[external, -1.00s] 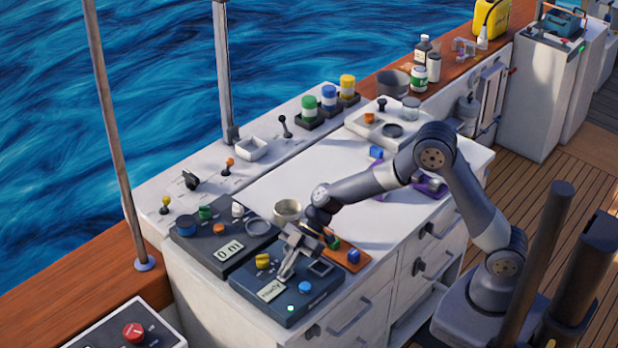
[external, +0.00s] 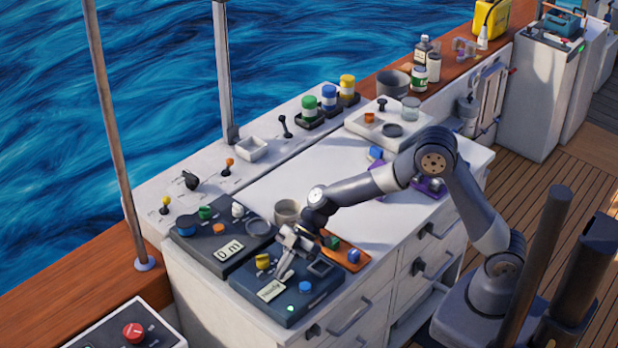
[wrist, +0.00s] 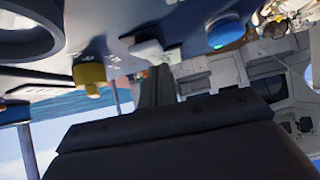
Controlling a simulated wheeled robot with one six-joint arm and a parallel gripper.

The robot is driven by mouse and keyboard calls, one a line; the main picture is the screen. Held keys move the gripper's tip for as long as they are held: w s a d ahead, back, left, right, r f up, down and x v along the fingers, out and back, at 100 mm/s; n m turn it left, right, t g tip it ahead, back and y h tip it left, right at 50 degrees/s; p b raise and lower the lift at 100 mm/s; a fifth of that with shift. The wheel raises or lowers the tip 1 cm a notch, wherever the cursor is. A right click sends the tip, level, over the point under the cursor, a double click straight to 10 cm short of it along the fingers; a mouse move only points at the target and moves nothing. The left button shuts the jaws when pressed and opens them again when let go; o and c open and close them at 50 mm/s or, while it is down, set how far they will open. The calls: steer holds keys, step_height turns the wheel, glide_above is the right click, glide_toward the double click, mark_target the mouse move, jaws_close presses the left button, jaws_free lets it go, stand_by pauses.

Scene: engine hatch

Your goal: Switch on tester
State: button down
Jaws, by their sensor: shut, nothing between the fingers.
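The tester looks like the dark blue-grey box (external: 325,291) at the near end of the white worktop. It has a small display (external: 271,290) whose text is hard to read, a small green light (external: 291,308), a yellow knob (external: 262,261) and a blue button (external: 305,286). My gripper (external: 283,277) is shut and empty, pointing down at the top of the box between the yellow knob and the blue button. I cannot tell whether it touches. In the wrist view, the yellow knob (wrist: 89,78) and blue button (wrist: 226,31) show beyond my dark fingers.
A second dark box with a display (external: 228,249) stands close behind left, with a round ring on it. A grey cup (external: 286,211) and an orange tray (external: 354,260) with small parts are near my wrist. The middle of the worktop (external: 320,185) is clear.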

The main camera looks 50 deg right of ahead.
steer(key=r, duration=0.4)
steer(key=shift+a, duration=0.3)
steer(key=a+r+b+v, duration=0.1)
steer(key=b+v, duration=0.1)
steer(key=v, duration=0.7)
steer(key=shift+r, duration=0.6)
steer(key=a+f, duration=0.1)
steer(key=f, duration=0.1)
steer(key=a+f+p, duration=0.1)
steer(key=a+f, duration=0.1)
steer(key=f, duration=0.1)
steer(key=a+f+p, duration=0.1)
steer(key=a+f, duration=0.1)
steer(key=f, duration=0.1)
steer(key=shift+w, duration=0.1)
steer(key=d, duration=0.3)
steer(key=shift+d+r+y, duration=0.15)
steer(key=shift+r+y, duration=0.05)
steer(key=shift+y, duration=0.2)
steer(key=b+v, duration=0.1)
steer(key=v, duration=0.4)
steer(key=shift+d+r, duration=0.2)
steer(key=shift+r, duration=0.15)
